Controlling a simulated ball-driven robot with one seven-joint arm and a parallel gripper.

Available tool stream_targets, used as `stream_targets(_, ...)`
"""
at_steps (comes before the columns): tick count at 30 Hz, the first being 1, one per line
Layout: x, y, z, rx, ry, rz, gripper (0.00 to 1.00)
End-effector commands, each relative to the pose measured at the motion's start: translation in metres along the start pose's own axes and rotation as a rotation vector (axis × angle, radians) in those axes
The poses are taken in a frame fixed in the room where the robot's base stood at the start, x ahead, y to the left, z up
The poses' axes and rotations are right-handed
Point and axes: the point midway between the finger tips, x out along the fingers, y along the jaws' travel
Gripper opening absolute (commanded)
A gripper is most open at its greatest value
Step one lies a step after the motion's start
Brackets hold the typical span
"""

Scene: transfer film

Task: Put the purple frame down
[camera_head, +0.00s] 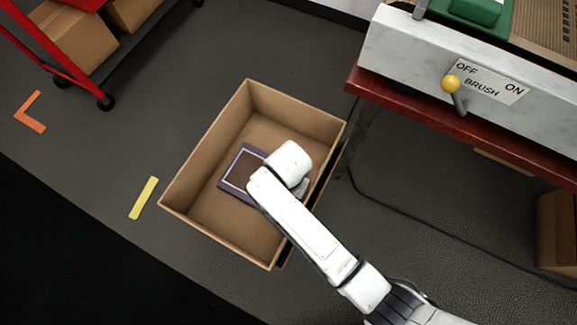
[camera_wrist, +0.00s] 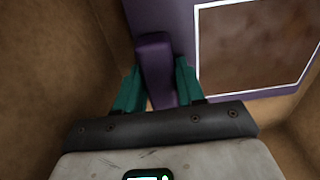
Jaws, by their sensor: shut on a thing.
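The purple frame (camera_head: 233,181) has a white-edged brown picture and is inside the open cardboard box (camera_head: 186,179). My arm reaches over the box's right side, and its wrist hides part of the frame in the head view. In the wrist view, my gripper (camera_wrist: 163,75) has its two green fingers shut on a raised purple handle of the frame (camera_wrist: 178,18). The box's brown walls show close on both sides. I cannot tell whether the frame touches the box bottom.
A red cart (camera_head: 62,65) with cardboard boxes stands at upper left. A red-edged bench (camera_head: 430,106) with a yellow-knobbed brush switch (camera_head: 452,86) is at upper right. Yellow tape (camera_head: 143,198) and orange tape (camera_head: 30,114) mark the dark floor. A cable runs under the bench.

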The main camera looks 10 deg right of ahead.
Motion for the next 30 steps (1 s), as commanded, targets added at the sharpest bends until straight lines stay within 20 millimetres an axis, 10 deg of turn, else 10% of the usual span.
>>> stream_targets(11,0.0071,-0.0002,-0.0004,0.001,0.0,-0.001,0.05)
stream_targets(12,0.0079,-0.0001,-0.0003,0.0,0.0,0.0,0.39)
stream_targets(18,0.0073,-0.0001,-0.0004,0.0,0.0,0.0,0.58)
stream_targets(30,0.0,-0.0005,-0.0006,0.001,0.001,-0.002,0.64)
